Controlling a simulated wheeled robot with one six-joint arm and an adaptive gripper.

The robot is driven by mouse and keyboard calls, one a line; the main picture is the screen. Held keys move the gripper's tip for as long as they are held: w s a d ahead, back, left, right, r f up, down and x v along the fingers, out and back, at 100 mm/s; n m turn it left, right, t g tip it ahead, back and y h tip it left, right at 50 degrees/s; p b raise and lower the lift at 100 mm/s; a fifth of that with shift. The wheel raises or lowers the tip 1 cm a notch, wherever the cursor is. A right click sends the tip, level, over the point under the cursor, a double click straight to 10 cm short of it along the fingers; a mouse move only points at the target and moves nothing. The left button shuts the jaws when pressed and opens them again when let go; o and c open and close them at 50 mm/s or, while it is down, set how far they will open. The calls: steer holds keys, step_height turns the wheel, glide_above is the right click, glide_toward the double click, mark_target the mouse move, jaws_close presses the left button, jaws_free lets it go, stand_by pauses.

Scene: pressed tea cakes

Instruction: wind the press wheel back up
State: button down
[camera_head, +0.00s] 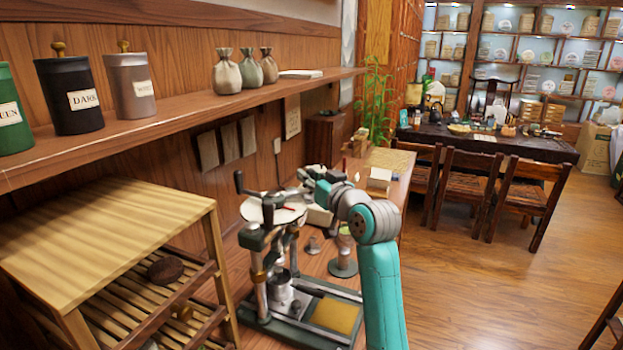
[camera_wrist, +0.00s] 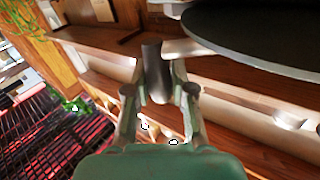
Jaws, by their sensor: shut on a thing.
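The tea press (camera_head: 262,285) stands on the wooden bench in the head view, with a green frame and base. Its wheel (camera_head: 254,212) lies flat on top as a pale disc, with a dark upright grip at its left. In the wrist view the wheel is a large dark disc (camera_wrist: 265,30) at upper right. My gripper (camera_wrist: 157,82) is shut on the wheel's dark cylindrical handle (camera_wrist: 153,62), which stands between the two fingers beside the rim. In the head view my arm reaches to the wheel's right side, and the hold itself is unclear there.
A wooden slatted rack (camera_head: 110,225) with a dark tea cake (camera_head: 166,270) stands left of the press. A wall shelf (camera_head: 190,110) with canisters and pouches runs above. A small round stand (camera_head: 342,268) is close behind the press. Open floor lies to the right.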

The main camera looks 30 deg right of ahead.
stand_by(0.3)
steer(key=c, duration=1)
jaws_free()
steer(key=shift+o, duration=0.2)
steer(key=s, duration=1.2)
steer(key=shift+f, duration=0.1)
